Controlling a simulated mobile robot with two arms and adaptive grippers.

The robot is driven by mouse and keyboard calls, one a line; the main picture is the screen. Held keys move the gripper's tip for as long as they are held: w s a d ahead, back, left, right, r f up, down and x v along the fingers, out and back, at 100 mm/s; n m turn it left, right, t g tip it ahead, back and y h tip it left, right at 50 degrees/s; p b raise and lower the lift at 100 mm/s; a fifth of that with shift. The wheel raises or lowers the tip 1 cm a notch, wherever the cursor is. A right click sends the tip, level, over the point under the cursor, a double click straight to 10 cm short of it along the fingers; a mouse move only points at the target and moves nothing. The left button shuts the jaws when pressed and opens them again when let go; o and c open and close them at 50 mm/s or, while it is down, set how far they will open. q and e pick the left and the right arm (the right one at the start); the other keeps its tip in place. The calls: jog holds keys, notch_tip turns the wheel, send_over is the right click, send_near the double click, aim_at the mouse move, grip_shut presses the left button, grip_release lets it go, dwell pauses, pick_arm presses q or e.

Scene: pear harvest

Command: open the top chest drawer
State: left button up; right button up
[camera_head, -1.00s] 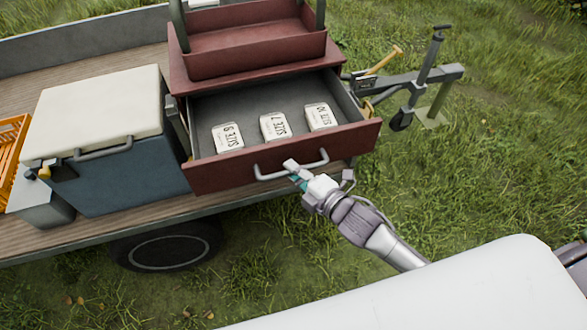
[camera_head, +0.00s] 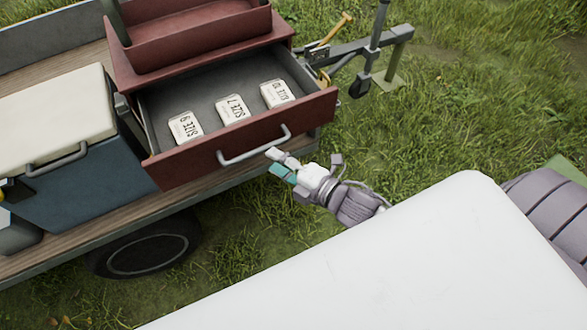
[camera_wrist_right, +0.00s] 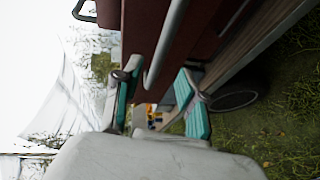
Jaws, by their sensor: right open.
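The red chest's top drawer (camera_head: 235,150) is pulled far out, with its inside in view. Its silver bar handle (camera_head: 254,148) runs across the front. Three white labelled blocks, marked as sizes, lie in a row on the drawer floor; one is the middle block (camera_head: 233,109). My right gripper (camera_head: 275,161) is open just in front of and slightly below the handle's right end. In the right wrist view its teal-padded fingers (camera_wrist_right: 158,102) stand apart, with the handle (camera_wrist_right: 165,48) beyond them and no grip on it showing. My left gripper is not in view.
The chest stands on a wooden trailer bed (camera_head: 200,192) beside a blue cooler (camera_head: 78,200) with a cream lid. A trailer wheel (camera_head: 145,253) is below. The hitch frame (camera_head: 385,60) is behind on the right. Open grass lies to the right.

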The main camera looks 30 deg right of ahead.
jog(key=v, duration=0.5)
jog(key=shift+s+r, duration=0.15)
jog(key=shift+s, duration=0.05)
jog(key=s+d+f+m+g+h+b, duration=0.1)
jog(key=s+d+f+m+g+h, duration=0.2)
jog(key=f, duration=0.8)
jog(key=s+d+f+m+g+h+b, duration=0.1)
jog(key=d+f+m, duration=0.25)
jog(key=f, duration=0.85)
jog(key=s+d+f+m+g+h+b, duration=0.1)
jog(key=s+d+f+m+g+h, duration=0.3)
jog(key=f, duration=0.7)
jog(key=s+a+f+m+g+b, duration=0.1)
jog(key=s+f+m, duration=0.3)
jog(key=s+f, duration=0.5)
jog(key=s+a+f+m+g+y+b, duration=0.1)
jog(key=s+a+f+m+g, duration=0.2)
jog(key=s+f, duration=0.7)
jog(key=s+m+g, duration=0.1)
jog(key=s+m, duration=0.1)
jog(key=s, duration=0.1)
jog(key=shift+s+a+f+g, duration=0.25)
jog(key=shift+s+g, duration=0.05)
